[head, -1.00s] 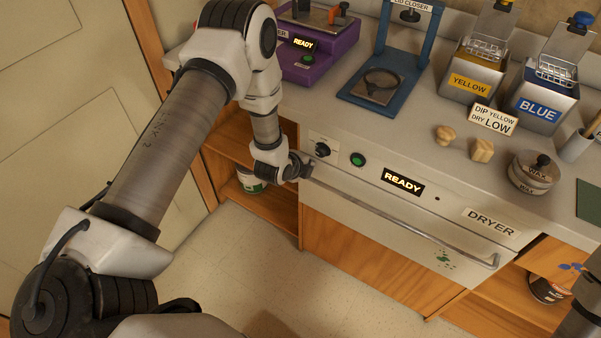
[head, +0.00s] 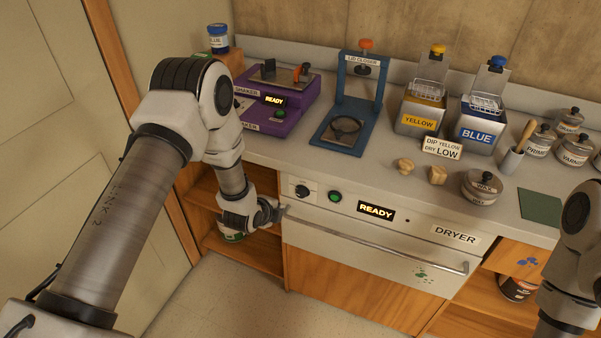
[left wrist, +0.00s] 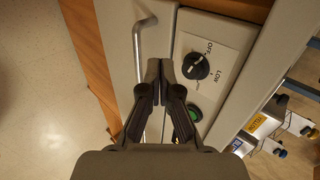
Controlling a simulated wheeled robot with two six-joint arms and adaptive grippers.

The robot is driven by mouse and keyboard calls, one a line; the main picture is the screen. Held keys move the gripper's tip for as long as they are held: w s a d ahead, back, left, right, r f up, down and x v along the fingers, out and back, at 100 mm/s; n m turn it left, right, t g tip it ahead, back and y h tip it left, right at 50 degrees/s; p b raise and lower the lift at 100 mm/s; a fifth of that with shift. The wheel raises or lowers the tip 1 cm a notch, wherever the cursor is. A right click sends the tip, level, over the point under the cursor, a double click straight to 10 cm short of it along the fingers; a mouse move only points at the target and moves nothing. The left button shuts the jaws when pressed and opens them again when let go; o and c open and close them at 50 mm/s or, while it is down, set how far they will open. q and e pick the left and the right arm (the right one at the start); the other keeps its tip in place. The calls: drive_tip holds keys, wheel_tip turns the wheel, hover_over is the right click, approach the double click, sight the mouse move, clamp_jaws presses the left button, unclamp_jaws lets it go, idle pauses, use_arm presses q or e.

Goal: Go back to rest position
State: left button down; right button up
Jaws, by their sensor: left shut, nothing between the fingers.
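My left gripper (head: 276,212) is shut and empty, in front of the dryer's left end, near the left end of the handle bar (head: 375,246). In the left wrist view its black fingers (left wrist: 161,72) are together, with the handle bar (left wrist: 139,50) to their left. The dryer (head: 350,228) has a black knob (head: 302,191), also in the left wrist view (left wrist: 196,66), a green button (head: 335,196) and a READY display (head: 376,210). Part of my right arm (head: 572,265) shows at the right edge; its gripper is out of frame.
On the counter stand a purple machine (head: 262,122), a blue lid closer (head: 347,100), yellow (head: 417,121) and blue (head: 477,134) tanks, wooden pieces (head: 437,174) and a wax tin (head: 481,186). Open shelves lie below at both sides. The floor (head: 240,305) in front is clear.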

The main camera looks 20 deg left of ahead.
use_arm(q)
drive_tip(key=s+d+f+n+g, duration=0.15)
drive_tip(key=s+f+g, duration=0.25)
drive_tip(key=s+f, duration=0.7)
drive_tip(key=s+d+r+n+g, duration=0.1)
drive_tip(key=s+n+g, duration=0.4)
drive_tip(key=s+n, duration=1.2)
drive_tip(key=s+r, duration=0.1)
drive_tip(key=s, duration=0.6)
drive_tip(key=shift+d+n+g+y, duration=0.15)
drive_tip(key=shift+n+g+y, duration=0.15)
drive_tip(key=shift+n, duration=0.05)
use_arm(e)
drive_tip(key=shift+w+f, duration=0.2)
drive_tip(key=shift+w, duration=0.1)
